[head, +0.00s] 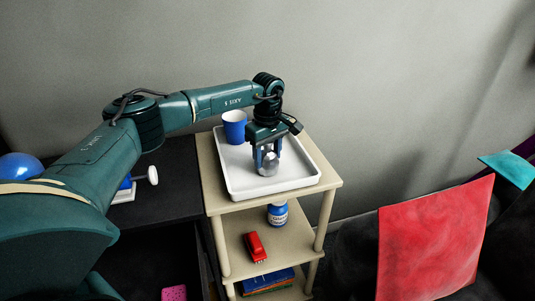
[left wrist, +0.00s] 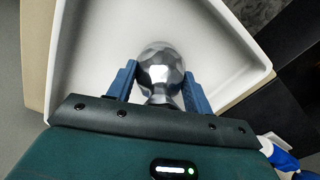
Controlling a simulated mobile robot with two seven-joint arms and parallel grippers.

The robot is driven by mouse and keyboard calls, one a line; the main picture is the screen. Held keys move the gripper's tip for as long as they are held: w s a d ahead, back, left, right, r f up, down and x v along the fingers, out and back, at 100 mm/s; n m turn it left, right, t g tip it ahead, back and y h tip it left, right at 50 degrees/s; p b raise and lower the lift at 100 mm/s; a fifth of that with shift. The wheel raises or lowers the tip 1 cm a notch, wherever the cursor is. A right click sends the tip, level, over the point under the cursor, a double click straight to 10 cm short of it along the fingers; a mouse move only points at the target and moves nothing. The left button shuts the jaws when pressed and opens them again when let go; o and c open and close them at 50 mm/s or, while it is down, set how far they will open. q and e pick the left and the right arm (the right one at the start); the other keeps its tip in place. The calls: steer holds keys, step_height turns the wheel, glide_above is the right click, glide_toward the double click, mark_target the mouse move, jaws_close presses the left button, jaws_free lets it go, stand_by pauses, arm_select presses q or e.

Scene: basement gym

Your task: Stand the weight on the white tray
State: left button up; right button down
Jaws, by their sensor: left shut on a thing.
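The weight (head: 268,164) is a grey metallic piece with a rounded, faceted end. My left gripper (head: 267,155) points down over the white tray (head: 240,189) and is shut on the weight. In the left wrist view the weight (left wrist: 160,70) sits between the two blue fingers of the left gripper (left wrist: 158,85), with the tray floor (left wrist: 100,45) behind it. The weight is low over the front middle of the tray; I cannot tell whether it touches the floor. Its far side is hidden. My right gripper is not in view.
A blue cup (head: 235,127) stands at the tray's back left. The tray lies on a beige shelf unit (head: 328,182). Lower down are a blue-labelled jar (head: 278,214), a red toy car (head: 255,247) and books (head: 268,281). A dark surface (head: 170,180) adjoins on the left.

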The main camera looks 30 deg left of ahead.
arm_select(q)
steer(key=o, duration=1.1)
steer(key=shift+f, duration=0.1)
step_height(320, 180, up, 12)
steer(key=shift+r+b, duration=0.15)
steer(key=shift+b, duration=0.3)
